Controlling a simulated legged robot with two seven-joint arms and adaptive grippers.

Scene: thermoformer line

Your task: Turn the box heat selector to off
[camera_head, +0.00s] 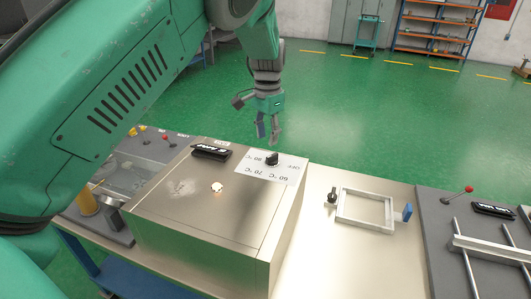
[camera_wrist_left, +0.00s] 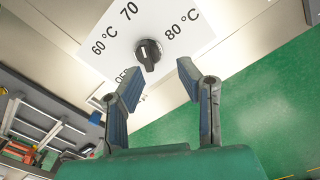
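The box heat selector is a small black knob (camera_head: 271,159) on a white label plate (camera_head: 262,174) on top of a metal box (camera_head: 190,205). In the left wrist view the knob (camera_wrist_left: 148,53) has a white mark that seems to face the 70 label, though I cannot tell its exact angle. The labels 60 °C, 70 and 80 °C surround it, and OFF is partly hidden behind a finger. My left gripper (camera_head: 268,136) is open and empty just above and beyond the knob. In the wrist view its two blue-padded fingers (camera_wrist_left: 160,84) are apart, short of the knob.
A black-labelled plate (camera_head: 211,152) and a small pale knob (camera_head: 217,187) are also on the box top. A white frame (camera_head: 365,208) lies on the bench to the right. A red-tipped lever (camera_head: 469,189) stands farther right. Green floor is free behind the bench.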

